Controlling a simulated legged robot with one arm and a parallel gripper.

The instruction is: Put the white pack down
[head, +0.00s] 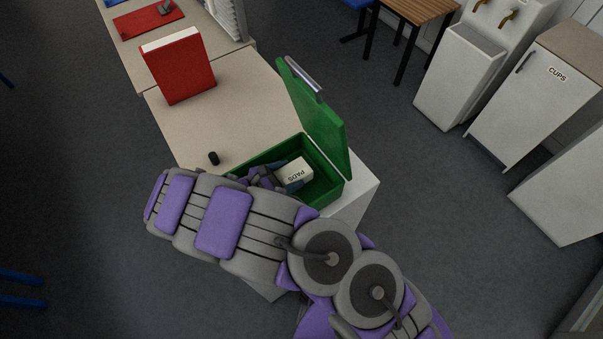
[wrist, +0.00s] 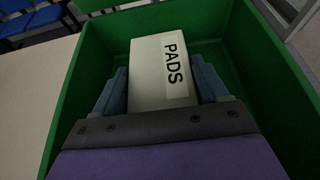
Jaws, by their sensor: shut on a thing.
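The white pack (head: 295,173) is marked PADS. It is inside the open green box (head: 328,196), between my gripper's fingers. In the wrist view the pack (wrist: 150,75) sits between the two blue fingers of my gripper (wrist: 165,85), with green walls around it. My gripper (head: 291,177) is shut on the pack and reaches into the box from the left in the head view. I cannot tell whether the pack touches the box floor. The green lid (head: 318,115) stands open at the box's far right side.
The box stands at the end of a beige table (head: 225,110). A white cabinet marked CUPS (head: 530,90) and a sink unit (head: 465,65) are at the right.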

